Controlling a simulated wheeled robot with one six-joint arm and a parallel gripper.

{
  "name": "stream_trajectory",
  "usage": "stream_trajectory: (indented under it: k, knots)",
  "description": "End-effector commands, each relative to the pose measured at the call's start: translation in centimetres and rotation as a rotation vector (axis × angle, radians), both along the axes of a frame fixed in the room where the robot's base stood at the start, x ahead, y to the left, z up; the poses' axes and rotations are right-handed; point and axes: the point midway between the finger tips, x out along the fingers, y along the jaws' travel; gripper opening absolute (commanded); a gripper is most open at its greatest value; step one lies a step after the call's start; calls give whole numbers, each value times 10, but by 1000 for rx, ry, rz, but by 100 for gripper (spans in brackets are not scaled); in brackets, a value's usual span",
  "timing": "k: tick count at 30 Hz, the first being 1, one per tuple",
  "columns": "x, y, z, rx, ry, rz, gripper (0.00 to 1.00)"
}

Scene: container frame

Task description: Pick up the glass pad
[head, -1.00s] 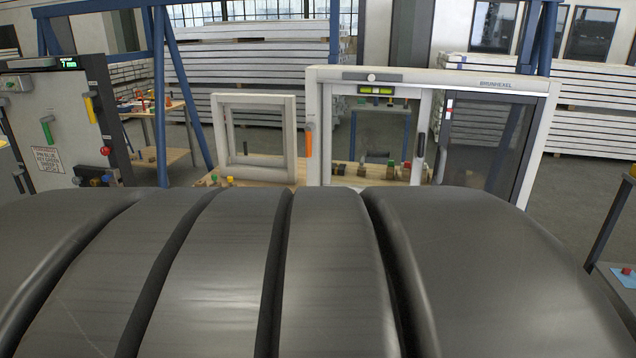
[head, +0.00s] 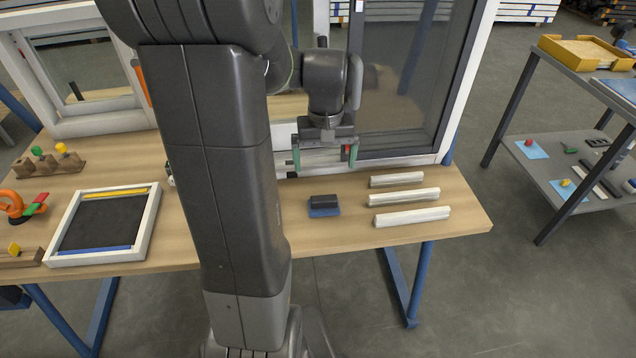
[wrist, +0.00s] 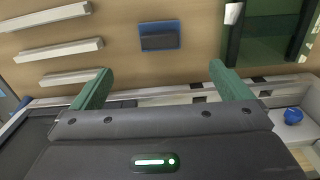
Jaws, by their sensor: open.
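A small dark block with a blue base, which looks like the glass pad (head: 323,203), lies on the wooden table (head: 300,245). In the wrist view the pad (wrist: 158,37) shows dark on a blue rectangle near the top middle. My gripper (head: 323,160) has green fingers and is open and empty. It hangs above the back of the table, behind the pad and in front of the window frame. In the wrist view the pad lies beyond the open fingertips (wrist: 160,68), roughly between them across the picture, and apart from them.
Several white bars (head: 412,218) lie right of the pad. The large white window frame (head: 420,158) stands behind. A white-framed tray (head: 150,220) with a dark panel lies left, beside wooden holders (head: 48,163). A grey side table (head: 570,180) stands right. Bare table surrounds the pad.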

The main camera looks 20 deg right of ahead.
Motion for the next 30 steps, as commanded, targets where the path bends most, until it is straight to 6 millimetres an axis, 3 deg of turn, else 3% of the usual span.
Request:
stream_trajectory:
  k: [5, 12, 22, 30]
  knots:
    - [0, -2, -21, 3, 4, -5, 98]
    - [0, -2, -68, 3, 4, -4, 98]
    - [1, -1, -95, 2, 3, -4, 98]
    - [2, -1, -130, 2, 4, -4, 98]
